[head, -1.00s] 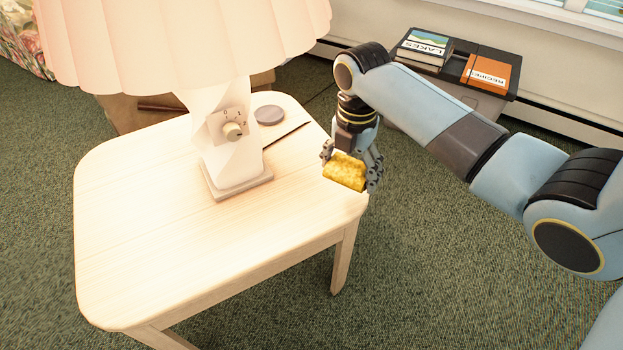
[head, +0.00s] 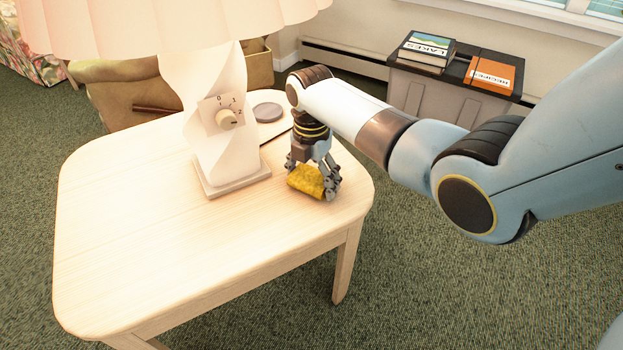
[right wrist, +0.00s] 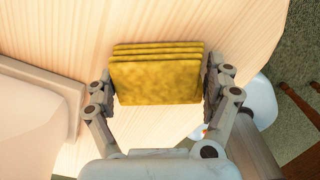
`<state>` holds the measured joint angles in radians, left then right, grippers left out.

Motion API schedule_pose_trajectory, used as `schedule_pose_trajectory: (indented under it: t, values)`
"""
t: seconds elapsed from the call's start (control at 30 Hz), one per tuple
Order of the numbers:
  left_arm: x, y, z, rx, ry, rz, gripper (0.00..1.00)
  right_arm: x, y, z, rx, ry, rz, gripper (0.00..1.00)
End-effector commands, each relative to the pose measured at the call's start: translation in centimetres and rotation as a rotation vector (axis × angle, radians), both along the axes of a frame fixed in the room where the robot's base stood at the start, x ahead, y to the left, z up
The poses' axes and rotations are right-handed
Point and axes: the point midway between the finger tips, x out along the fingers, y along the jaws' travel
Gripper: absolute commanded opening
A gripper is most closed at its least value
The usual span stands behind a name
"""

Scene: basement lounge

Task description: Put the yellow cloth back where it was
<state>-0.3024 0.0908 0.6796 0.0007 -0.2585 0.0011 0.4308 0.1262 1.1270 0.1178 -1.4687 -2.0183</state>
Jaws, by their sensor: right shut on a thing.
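The yellow cloth (head: 307,180) is a small folded stack. My right gripper (head: 314,177) is shut on it, at the right end of the pale wooden side table (head: 130,225), to the right of the lamp base. In the right wrist view the cloth (right wrist: 156,78) shows its folded layers between the two fingers of the right gripper (right wrist: 157,85), with the table top beyond it. Whether the cloth touches the table top or hangs just above it, I cannot tell. My left gripper is not in view.
A lamp (head: 215,130) with a pleated shade and a dial stands on the table. A grey disc (head: 267,112) and a thin dark stick lie behind it. The table's front left is bare. Books (head: 427,50) lie on a dark-topped grey bin (head: 430,92) by the wall.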

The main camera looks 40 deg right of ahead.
Motion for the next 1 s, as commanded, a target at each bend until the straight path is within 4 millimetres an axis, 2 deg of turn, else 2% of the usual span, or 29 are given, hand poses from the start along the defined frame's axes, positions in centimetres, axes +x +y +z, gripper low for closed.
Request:
schedule_pose_trajectory:
  t: [0.17,0.2,0.3,0.6,0.77,0.9,1.0]
  values:
    - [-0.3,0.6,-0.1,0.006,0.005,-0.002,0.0,0.0,0.0,-0.3,0.0,0.001,0.0,0.55]
    - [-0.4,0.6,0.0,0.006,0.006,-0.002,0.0,0.0,0.0,-0.2,0.0,0.0,0.0,0.9]
    - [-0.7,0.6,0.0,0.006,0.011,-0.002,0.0,0.0,0.0,-0.2,0.0,0.0,0.0,1.0]
    - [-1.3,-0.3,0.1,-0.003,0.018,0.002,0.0,0.0,0.0,0.2,0.0,0.0,0.0,1.0]
    - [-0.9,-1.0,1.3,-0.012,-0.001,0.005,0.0,0.1,0.0,3.0,-0.001,-0.004,-0.001,1.0]
    - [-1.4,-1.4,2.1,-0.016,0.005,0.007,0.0,0.1,0.0,5.6,0.0,-0.004,-0.001,1.0]
    - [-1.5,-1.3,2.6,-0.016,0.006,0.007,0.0,0.1,0.0,6.8,0.0,-0.002,-0.001,1.0]
